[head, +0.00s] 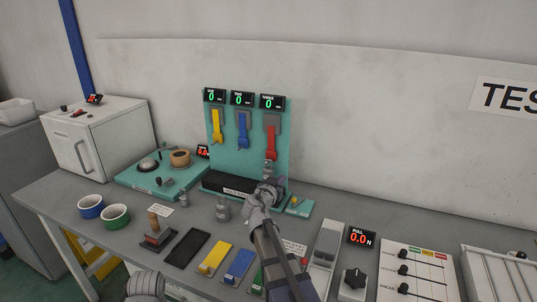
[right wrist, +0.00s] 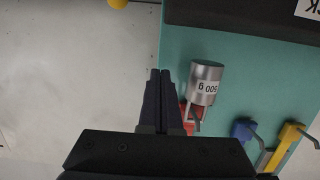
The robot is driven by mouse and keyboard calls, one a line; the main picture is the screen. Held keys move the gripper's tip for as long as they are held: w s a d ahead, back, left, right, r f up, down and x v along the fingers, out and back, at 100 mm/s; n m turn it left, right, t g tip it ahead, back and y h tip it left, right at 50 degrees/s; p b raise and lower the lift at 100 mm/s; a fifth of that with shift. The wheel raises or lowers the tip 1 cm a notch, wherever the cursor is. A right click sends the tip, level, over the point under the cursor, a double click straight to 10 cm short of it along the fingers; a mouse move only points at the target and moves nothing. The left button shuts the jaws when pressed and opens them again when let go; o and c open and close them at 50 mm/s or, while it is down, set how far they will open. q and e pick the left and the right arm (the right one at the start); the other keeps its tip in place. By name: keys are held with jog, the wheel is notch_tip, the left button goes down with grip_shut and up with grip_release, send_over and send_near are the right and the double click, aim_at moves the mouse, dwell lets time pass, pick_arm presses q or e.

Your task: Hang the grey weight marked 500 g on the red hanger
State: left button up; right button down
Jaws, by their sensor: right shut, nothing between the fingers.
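The red hanger (head: 271,137) is the rightmost of three hangers on the teal stand. The grey weight (right wrist: 205,82) marked 500 g is at the lower end of the red hanger, which also shows in the right wrist view (right wrist: 188,120). It appears to hang there by its hook, and it also shows in the head view (head: 270,167). My right gripper (right wrist: 160,77) is shut and empty, with its fingertips beside the weight and apart from it. Only a grey part of my left arm shows at the bottom of the head view; its fingers are out of sight.
Yellow (head: 216,127) and blue (head: 243,129) hangers are on the same stand.

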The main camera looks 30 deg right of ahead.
jog(key=shift+w+a, duration=1)
jog(key=shift+w, duration=0.15)
dwell(1.9)
jog(key=shift+s+d, duration=0.2)
jog(key=shift+s, duration=0.2)
dwell(3.9)
